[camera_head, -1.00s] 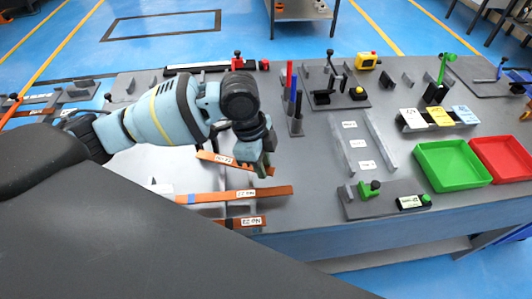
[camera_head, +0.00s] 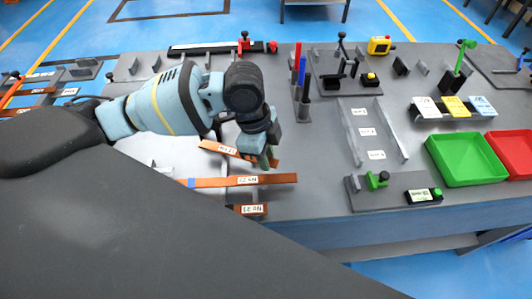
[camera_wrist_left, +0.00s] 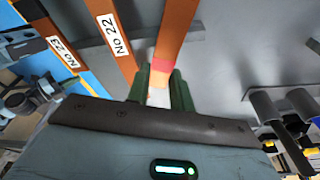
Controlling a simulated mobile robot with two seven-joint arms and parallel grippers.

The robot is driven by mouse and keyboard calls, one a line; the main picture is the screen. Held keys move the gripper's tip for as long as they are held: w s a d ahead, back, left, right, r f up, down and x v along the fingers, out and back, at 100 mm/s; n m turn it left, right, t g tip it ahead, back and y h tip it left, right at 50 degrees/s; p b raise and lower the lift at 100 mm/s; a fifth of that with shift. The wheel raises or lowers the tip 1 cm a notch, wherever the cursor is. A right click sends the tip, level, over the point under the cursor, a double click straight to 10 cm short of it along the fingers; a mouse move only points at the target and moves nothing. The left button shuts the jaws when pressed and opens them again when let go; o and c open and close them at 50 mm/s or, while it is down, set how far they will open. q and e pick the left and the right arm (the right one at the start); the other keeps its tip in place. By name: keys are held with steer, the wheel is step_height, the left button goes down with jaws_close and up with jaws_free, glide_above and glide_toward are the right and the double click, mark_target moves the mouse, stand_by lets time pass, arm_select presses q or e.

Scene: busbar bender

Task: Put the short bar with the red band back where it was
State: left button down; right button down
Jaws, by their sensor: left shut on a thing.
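My left gripper (camera_head: 266,158) is shut on the orange-brown short bar (camera_head: 222,148), which carries a white label. In the left wrist view the bar (camera_wrist_left: 177,25) runs up and away from between the green fingers (camera_wrist_left: 160,88), and a red band shows just ahead of the fingertips. Whether the bar rests on its holder or hangs just above it I cannot tell. My right gripper is not in view.
The bar labelled No 22 (camera_head: 215,183), with a blue band, lies nearer the front edge. The bar labelled No 23 (camera_head: 250,210) is partly hidden by my own dark arm. Upright red and blue posts (camera_head: 301,70) stand to the right of the gripper.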

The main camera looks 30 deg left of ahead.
arm_select(q)
steer(key=shift+f, duration=0.55)
steer(key=c, duration=1.1)
jaws_free()
steer(key=shift+c, duration=0.2)
steer(key=shift+p+v, duration=0.4)
steer(key=shift+v, duration=3.55)
